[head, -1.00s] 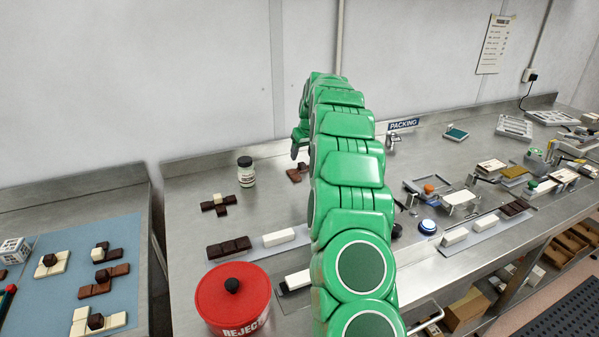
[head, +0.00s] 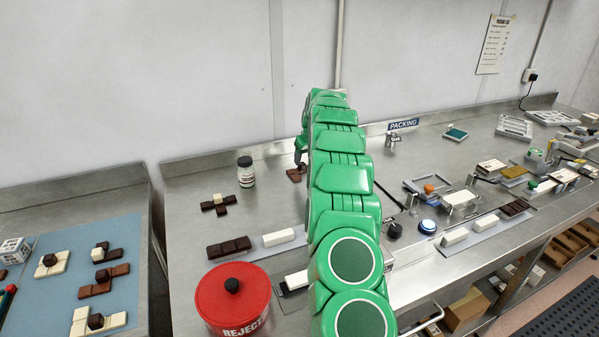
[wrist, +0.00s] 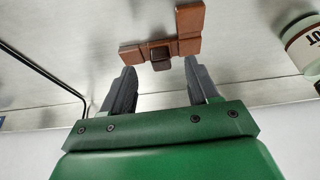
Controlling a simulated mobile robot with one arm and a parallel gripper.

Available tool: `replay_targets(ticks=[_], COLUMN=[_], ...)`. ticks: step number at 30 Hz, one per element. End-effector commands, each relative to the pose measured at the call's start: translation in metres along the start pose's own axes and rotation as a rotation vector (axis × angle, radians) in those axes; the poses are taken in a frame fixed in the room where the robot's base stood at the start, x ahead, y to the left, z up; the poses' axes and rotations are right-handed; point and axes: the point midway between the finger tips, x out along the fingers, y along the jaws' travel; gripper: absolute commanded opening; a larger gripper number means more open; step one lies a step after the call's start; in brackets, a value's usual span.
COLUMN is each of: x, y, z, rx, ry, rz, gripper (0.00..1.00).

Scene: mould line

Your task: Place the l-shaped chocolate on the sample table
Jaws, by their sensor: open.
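A brown L-shaped chocolate (wrist: 184,42) lies on the steel bench in the wrist view, with a darker cube (wrist: 160,60) at its near edge. In the head view, part of this brown chocolate (head: 294,174) shows beside my arm, the rest hidden behind it. My gripper (wrist: 160,78) is open and empty, its two dark fingers pointing at the chocolate and apart from it. In the head view my gripper is mostly hidden behind my green arm. A table with a blue mat (head: 50,300), at the far left, holds several chocolate pieces; I cannot tell whether it is the sample table.
A dark-lidded jar (head: 246,178) stands near the chocolate and also shows in the wrist view (wrist: 305,45). A dark chocolate piece with a white cube (head: 219,204) lies left of it. A red reject tub (head: 232,305) stands in front.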

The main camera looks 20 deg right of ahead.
Motion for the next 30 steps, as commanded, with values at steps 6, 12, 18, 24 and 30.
replay_targets(ticks=[6, 12, 18, 24, 30], x=[0.019, 0.035, 0.044, 0.044, 0.044], y=[0.000, 0.000, 0.000, 0.000, 0.000], z=[-0.004, -0.007, -0.006, -0.006, -0.006], rx=[0.000, 0.000, 0.000, 0.000, 0.000], ry=[-0.004, -0.001, -0.003, -0.002, -0.002], rz=[-0.001, 0.000, 0.000, 0.000, 0.000], gripper=[0.60, 0.60, 0.60, 0.53, 0.23])
